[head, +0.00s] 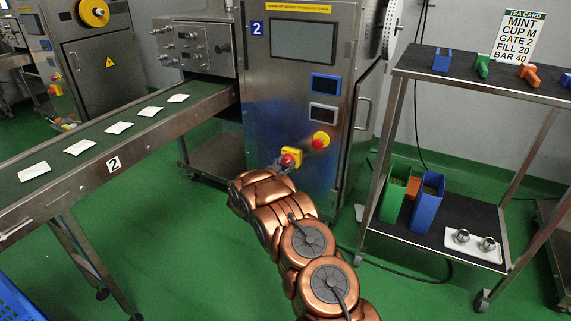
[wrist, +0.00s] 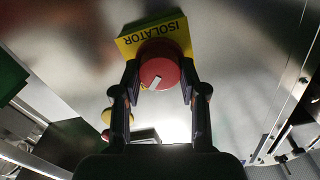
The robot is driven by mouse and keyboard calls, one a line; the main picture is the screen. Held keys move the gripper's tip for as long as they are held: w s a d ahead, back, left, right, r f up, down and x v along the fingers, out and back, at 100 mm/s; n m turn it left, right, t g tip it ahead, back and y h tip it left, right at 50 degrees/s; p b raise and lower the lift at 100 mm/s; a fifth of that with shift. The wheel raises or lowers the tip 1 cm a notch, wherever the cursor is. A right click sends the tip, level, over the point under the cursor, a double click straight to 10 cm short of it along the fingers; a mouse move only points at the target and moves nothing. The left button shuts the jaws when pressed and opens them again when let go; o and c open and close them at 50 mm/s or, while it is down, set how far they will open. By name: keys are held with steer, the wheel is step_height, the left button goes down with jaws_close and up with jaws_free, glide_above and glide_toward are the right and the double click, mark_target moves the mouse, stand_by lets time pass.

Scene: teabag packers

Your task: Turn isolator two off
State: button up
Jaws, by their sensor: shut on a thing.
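Isolator two is a red rotary knob (wrist: 158,68) on a yellow plate (wrist: 128,44) marked ISOLATOR, which reads upside down in the wrist view. A short white mark shows on the knob's face, lying at a slant. My gripper (wrist: 159,82) is shut on the knob, with one finger on each side of it. In the head view the red knob (head: 289,160) is low on the steel front of machine 2 (head: 262,95), and my arm reaches up to it from below. The fingers are small and partly hidden there.
A red stop button on a yellow round base (head: 320,141) sits just above and right of the isolator. A conveyor (head: 140,130) with several white teabags runs left. A shelf cart (head: 470,78) with a tea card, coloured parts and bins stands right. Green floor between is clear.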

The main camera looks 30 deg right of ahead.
steer(key=shift+r+p, duration=0.1)
steer(key=shift+p, duration=0.25)
steer(key=p, duration=0.1)
steer(key=n+p, duration=0.1)
steer(key=shift+r+n+p, duration=0.25)
steer(key=shift+n+p, duration=0.05)
steer(key=shift+p, duration=0.1)
steer(key=n+p, duration=0.2)
steer(key=p, duration=0.1)
steer(key=shift+r+p, duration=0.1)
steer(key=shift+p, duration=0.25)
steer(key=shift+a+f+n+p, duration=0.1)
steer(key=shift+f+n+p, duration=0.1)
steer(key=shift+n+p, duration=0.8)
steer(key=shift+w+n+p, duration=0.1)
steer(key=shift+n+p, duration=0.4)
steer(key=shift+n, duration=0.5)
steer(key=n, duration=0.3)
steer(key=n+p, duration=0.1)
steer(key=shift+f, duration=0.25)
steer(key=n, duration=0.6)
steer(key=shift+w, duration=0.1)
steer(key=shift+n, duration=0.3)
